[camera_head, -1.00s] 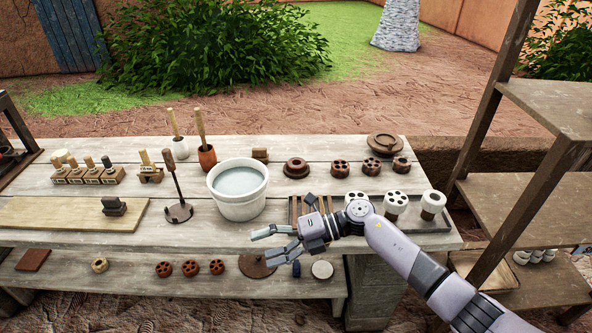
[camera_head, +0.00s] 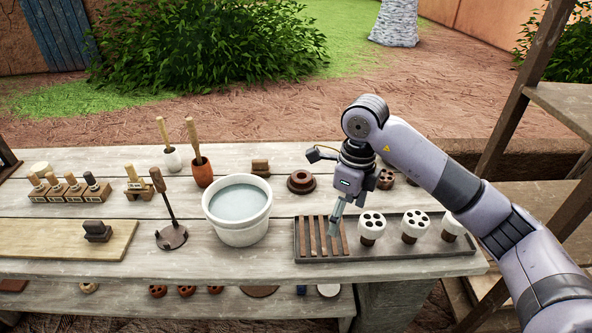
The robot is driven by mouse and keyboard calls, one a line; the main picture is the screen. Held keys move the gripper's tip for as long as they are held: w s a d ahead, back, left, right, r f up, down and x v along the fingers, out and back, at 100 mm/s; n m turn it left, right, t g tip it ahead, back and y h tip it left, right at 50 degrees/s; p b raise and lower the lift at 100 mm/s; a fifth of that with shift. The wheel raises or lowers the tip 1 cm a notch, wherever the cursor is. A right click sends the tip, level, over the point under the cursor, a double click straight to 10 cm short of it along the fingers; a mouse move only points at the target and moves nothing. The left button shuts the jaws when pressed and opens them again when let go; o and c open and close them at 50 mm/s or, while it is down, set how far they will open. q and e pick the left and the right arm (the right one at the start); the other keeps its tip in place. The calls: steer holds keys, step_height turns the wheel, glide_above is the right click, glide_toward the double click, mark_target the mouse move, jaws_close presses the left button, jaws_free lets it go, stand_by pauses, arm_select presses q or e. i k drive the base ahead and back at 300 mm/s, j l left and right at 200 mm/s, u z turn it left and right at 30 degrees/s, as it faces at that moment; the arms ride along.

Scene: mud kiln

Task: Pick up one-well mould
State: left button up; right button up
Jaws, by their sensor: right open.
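A dark brown round piece with a single central opening (camera_head: 302,182) sits on the table behind the slatted tray; it looks like the one-well mould, though I cannot be certain. Brown pieces with several holes (camera_head: 386,179) stand to its right, partly hidden by my right arm. My right gripper (camera_head: 344,222) is open and empty, pointing down over the tray, in front of and to the right of the single-opening piece and apart from it. My left gripper is not in view.
The dark tray (camera_head: 395,251) holds wooden slats (camera_head: 322,237) and white-topped pieces with holes (camera_head: 373,225) close to the gripper. A white water bucket (camera_head: 238,230) stands to the left. A wooden shelf frame (camera_head: 515,100) rises at the right.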

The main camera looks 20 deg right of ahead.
mark_target(301, 179)
steer(key=i, duration=1.1)
